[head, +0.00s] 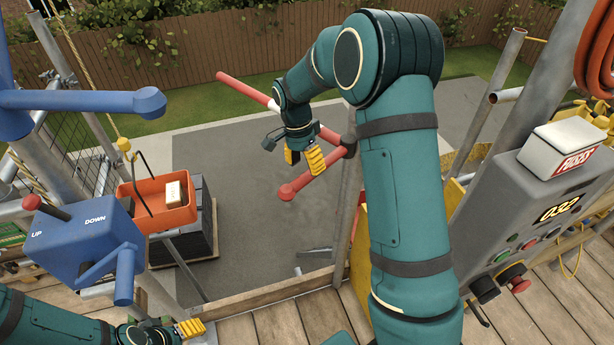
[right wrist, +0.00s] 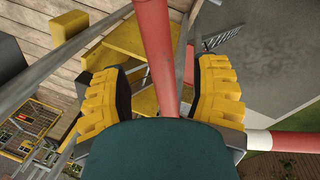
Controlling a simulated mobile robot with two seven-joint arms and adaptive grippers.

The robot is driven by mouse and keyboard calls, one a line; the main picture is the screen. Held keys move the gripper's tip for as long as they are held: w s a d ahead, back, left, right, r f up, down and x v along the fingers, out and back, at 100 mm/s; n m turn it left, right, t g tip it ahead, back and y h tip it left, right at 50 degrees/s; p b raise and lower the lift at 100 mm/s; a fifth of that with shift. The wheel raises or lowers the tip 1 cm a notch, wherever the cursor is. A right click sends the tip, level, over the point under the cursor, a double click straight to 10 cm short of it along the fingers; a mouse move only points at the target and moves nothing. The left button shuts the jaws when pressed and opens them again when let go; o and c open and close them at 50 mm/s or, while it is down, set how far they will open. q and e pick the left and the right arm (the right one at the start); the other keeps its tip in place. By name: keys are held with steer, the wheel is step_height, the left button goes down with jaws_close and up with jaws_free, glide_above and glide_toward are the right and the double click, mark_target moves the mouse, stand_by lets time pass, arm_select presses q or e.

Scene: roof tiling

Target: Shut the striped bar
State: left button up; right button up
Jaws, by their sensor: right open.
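The striped bar, red with white bands, shows in the head view as a long arm (head: 241,90) reaching out to the upper left and a shorter red arm (head: 300,186) with a round end. Both meet near a post beyond the deck edge, out over the grey ground. My right gripper (head: 304,160) is open at the bar. In the right wrist view a red length of the bar (right wrist: 157,50) runs between its two yellow fingers, with gaps on both sides. My left gripper (head: 190,328) is low at the left over the deck; its jaw opening is unclear.
A blue winch box (head: 85,245) and an orange tub (head: 157,207) with a white block stand at the left. A grey control box (head: 540,215) reading 032 is at the right. The wooden deck (head: 290,325) ends at a low edge board.

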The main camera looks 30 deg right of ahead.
mark_target(307, 173)
steer(key=shift+s+d+f, duration=0.1)
steer(key=shift+s+f, duration=0.1)
steer(key=shift+f, duration=0.75)
steer(key=shift+s+f, duration=0.15)
steer(key=shift+f, duration=0.8)
jaws_close()
